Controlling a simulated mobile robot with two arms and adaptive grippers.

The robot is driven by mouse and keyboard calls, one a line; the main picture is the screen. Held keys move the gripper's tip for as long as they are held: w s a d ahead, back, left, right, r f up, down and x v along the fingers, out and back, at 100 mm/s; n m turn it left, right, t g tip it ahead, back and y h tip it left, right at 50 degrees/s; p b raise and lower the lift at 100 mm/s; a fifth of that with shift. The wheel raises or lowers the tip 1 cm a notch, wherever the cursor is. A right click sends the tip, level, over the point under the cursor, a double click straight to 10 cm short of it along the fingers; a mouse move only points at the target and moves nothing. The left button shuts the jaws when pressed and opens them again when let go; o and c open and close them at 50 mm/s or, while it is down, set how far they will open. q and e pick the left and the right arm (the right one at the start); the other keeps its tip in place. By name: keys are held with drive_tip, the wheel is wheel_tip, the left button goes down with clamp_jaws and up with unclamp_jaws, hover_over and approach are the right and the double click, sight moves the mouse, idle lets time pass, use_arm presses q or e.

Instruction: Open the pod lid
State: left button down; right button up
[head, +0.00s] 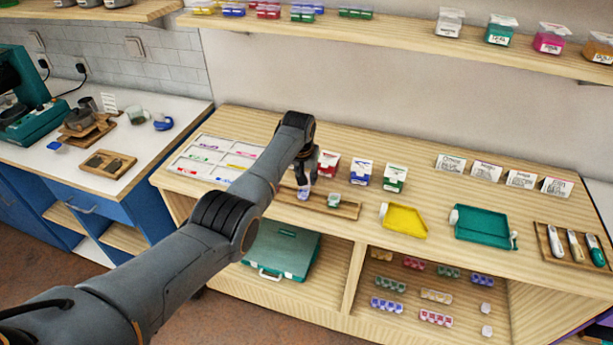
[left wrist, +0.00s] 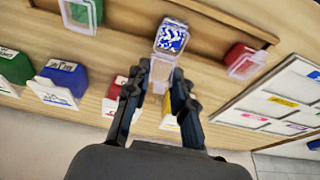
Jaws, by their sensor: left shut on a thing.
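The pod with blue and white beads (left wrist: 172,36) sits on a narrow wooden tray (head: 347,210). In the head view the pod (head: 303,194) is just below my left gripper (head: 306,177). In the left wrist view its clear lid (left wrist: 161,70) lies between the fingertips of my left gripper (left wrist: 159,77), which is shut on it. The lid stands away from the bead-filled body and appears joined to it at one edge; its exact angle is hard to tell. My right gripper is not in view.
A green pod (head: 334,201) and a red pod (left wrist: 243,60) stand on the same tray, either side. Behind stand red (head: 328,163), blue (head: 361,173) and green (head: 395,178) boxes. A sorting board (head: 217,158) lies left; yellow (head: 404,220) and teal (head: 482,226) trays lie right.

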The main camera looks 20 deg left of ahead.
use_arm(q)
drive_tip(key=c, duration=1)
unclamp_jaws()
drive_tip(key=shift+f, duration=0.1)
drive_tip(key=shift+c, duration=0.2)
drive_tip(key=shift+s+r, duration=0.1)
drive_tip(key=shift+r, duration=0.45)
drive_tip(key=v, duration=1.1)
drive_tip(key=shift+s+f, duration=0.15)
drive_tip(key=shift+f, duration=0.05)
